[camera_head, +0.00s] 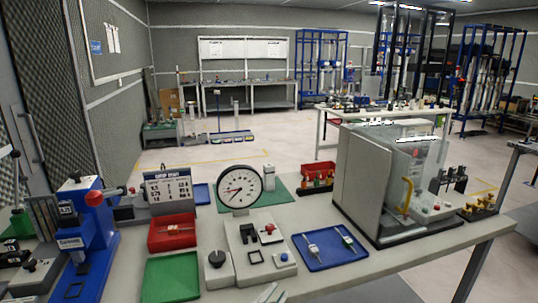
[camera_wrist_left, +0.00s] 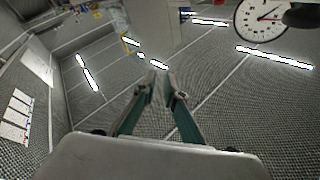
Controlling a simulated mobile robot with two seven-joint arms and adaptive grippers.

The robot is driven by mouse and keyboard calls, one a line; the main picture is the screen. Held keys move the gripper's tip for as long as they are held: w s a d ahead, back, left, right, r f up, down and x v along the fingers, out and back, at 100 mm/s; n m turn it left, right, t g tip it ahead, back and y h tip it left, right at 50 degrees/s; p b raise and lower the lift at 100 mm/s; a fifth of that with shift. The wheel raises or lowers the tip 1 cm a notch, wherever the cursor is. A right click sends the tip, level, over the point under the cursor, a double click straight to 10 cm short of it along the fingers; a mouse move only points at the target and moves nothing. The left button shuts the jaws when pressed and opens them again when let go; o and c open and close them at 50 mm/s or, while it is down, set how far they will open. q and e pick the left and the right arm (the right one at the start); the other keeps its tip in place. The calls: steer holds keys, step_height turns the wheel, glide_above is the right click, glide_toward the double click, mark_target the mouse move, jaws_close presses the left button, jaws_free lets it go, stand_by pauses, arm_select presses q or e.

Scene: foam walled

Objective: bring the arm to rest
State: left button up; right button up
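My left gripper (camera_head: 271,294) just enters at the bottom edge of the head view, in front of the table's near edge. In the left wrist view its two fingers (camera_wrist_left: 163,86) point away with a gap between their tips and nothing between them. The gripper is open and empty, clear of the things on the table. My right gripper is in neither view.
The dial shows in the wrist view (camera_wrist_left: 262,18).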

arm_select(q)
steer(key=s+a+f+n+g+y, duration=0.1)
steer(key=a+f+n+y, duration=0.2)
steer(key=a+f, duration=0.35)
steer(key=s+a+f+n+g+y, duration=0.15)
steer(key=a+f+y, duration=0.25)
steer(key=f, duration=0.5)
steer(key=s+a+f+n+g+y, duration=0.1)
steer(key=s+a+f+n, duration=0.1)
steer(key=s+a+f, duration=0.3)
steer(key=s+a+f+n+g+y, duration=0.1)
steer(key=s+a+f, duration=0.4)
steer(key=f, duration=0.5)
steer(key=shift+s+a+f+n+g+y, duration=0.4)
steer(key=shift+s+g+y, duration=0.3)
steer(key=shift+s, duration=0.25)
